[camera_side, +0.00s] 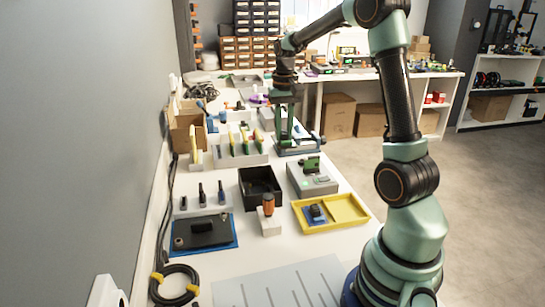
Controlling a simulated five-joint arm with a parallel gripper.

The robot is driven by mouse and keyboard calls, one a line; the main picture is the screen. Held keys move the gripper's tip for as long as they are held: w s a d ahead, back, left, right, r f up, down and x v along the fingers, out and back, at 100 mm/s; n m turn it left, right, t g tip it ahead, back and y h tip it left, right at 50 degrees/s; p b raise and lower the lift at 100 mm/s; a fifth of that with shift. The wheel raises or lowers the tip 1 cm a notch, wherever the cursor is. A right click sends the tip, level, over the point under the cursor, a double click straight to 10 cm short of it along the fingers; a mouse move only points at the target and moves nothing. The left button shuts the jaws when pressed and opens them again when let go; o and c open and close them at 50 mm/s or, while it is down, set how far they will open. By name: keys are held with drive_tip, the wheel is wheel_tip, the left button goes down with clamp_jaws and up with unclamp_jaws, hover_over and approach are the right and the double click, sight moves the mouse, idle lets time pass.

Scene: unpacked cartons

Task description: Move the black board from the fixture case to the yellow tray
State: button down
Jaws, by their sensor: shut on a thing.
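My gripper (285,128) is at the back middle of the bench, pointing down with its fingers over a low blue-grey case (298,151), which I take for the fixture case. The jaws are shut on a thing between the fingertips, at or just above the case. It is small and mostly hidden by the fingers; I take it for the black board. The yellow tray (353,222) lies at the front right, well apart from my gripper. A blue board with a dark part (316,213) lies in its left compartment; the right compartment is empty.
A grey box with a green part (313,181) stands between the case and the tray. A black bin (260,190) and an orange-handled tool in a white block (268,215) stand to the left. A dark device lies on a blue mat (231,246).

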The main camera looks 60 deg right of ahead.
drive_tip(key=shift+s+d+f, duration=0.25)
drive_tip(key=shift+s+f, duration=2.15)
drive_tip(key=shift+s, duration=0.85)
drive_tip(key=shift+s+d+f, duration=0.25)
drive_tip(key=shift+s+f, duration=2.1)
drive_tip(key=shift+s, duration=0.95)
drive_tip(key=shift+s+d+f, duration=0.25)
drive_tip(key=shift+s+f, duration=2.15)
drive_tip(key=shift+s, duration=0.85)
drive_tip(key=shift+f, duration=0.45)
drive_tip(key=shift+f, duration=1)
drive_tip(key=shift+f, duration=0.1)
drive_tip(key=c, duration=0.7)
unclamp_jaws()
drive_tip(key=shift+o, duration=0.2)
